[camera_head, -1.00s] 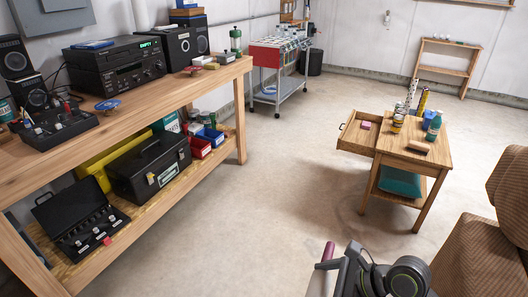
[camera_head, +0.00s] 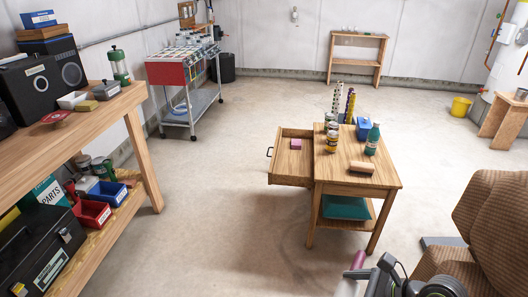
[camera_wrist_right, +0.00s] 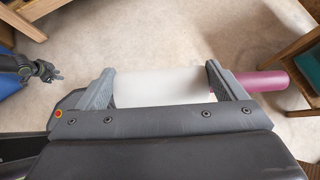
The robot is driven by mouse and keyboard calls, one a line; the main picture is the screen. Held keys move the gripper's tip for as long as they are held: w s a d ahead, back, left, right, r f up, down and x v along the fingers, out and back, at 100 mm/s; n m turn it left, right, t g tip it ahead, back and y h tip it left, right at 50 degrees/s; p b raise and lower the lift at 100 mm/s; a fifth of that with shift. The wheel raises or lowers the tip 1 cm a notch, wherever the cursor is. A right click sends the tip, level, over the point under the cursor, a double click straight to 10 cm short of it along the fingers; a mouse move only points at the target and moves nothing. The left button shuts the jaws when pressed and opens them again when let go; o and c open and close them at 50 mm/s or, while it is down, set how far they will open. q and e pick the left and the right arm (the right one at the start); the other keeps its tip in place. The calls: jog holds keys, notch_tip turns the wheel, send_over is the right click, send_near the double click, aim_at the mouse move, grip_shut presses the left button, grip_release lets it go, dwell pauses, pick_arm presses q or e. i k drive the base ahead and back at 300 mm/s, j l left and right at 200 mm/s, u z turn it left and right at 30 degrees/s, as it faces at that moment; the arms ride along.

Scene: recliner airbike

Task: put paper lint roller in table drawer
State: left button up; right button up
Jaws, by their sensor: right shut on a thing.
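The paper lint roller has a white roll (camera_wrist_right: 158,84) and a magenta handle (camera_wrist_right: 250,82). My right gripper (camera_wrist_right: 158,86) is shut on the white roll in the right wrist view, with the handle sticking out to the right. In the head view the roller's handle (camera_head: 357,260) shows at the bottom, beside my right gripper (camera_head: 350,280). The small wooden table (camera_head: 340,176) stands ahead, apart from the roller. Its drawer (camera_head: 290,180) is pulled out to the left, with a small magenta block (camera_head: 296,144) inside.
The tabletop holds cans (camera_head: 332,140), a green bottle (camera_head: 372,139), a blue box (camera_head: 362,128) and a tan block (camera_head: 361,167). A teal item (camera_head: 345,207) lies on its lower shelf. A brown recliner (camera_head: 490,225) is at right, a workbench (camera_head: 100,125) at left. Floor between is clear.

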aim_at(299, 163)
jog(key=i+l+u, duration=0.1)
jog(key=i+u, duration=0.25)
jog(key=i, duration=1.15)
jog(key=i+j+z, duration=0.15)
jog(key=i+z, duration=0.35)
jog(key=i, duration=0.15)
jog(key=i+j+z, duration=0.95)
jog(key=i, duration=0.15)
